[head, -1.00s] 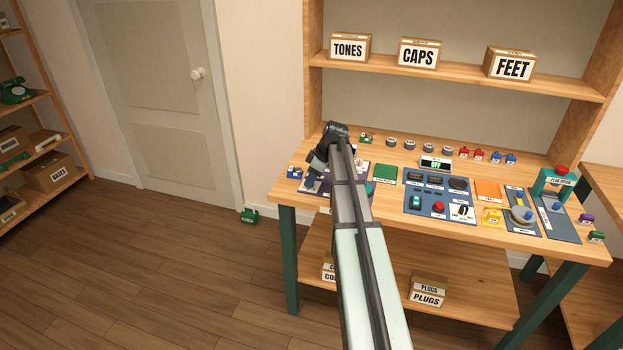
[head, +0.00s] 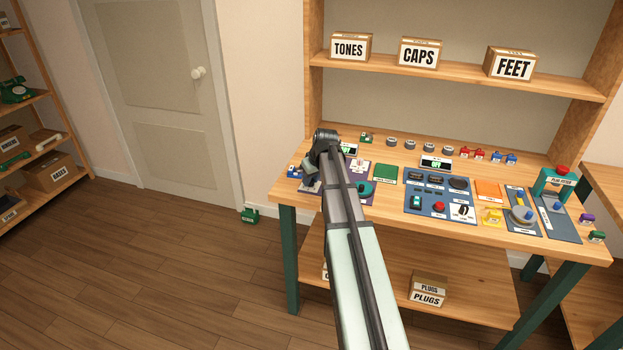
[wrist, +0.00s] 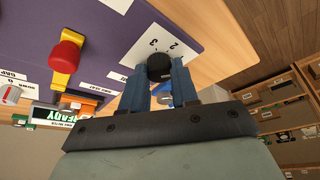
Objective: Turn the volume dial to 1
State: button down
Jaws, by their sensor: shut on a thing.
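The volume dial (wrist: 158,67) is a small black round knob in the wrist view. It sits on a white label (wrist: 140,47) at the corner of a purple panel (wrist: 95,18). The numbers 2 and 3 show on the label; I cannot make out a 1 or where the dial points. The two blue fingers of my gripper (wrist: 161,74) are on either side of the knob, shut on it. In the head view my arm hides the dial at the left end of the workbench (head: 400,225).
A red-topped yellow lever (wrist: 66,58) stands on the purple panel, beside a display reading READY (wrist: 50,115). In the head view, a blue panel (head: 412,203) with switches lies to the right. Several small grey, red and blue parts line the bench's back.

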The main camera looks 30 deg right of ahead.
jog(key=shift+m+h, duration=0.4)
jog(key=shift+m, duration=0.6)
jog(key=c, duration=0.8)
grip_release()
jog(key=shift+c, duration=0.2)
jog(key=shift+a+r, duration=0.1)
jog(key=v, duration=1.3)
jog(key=shift+r, duration=0.3)
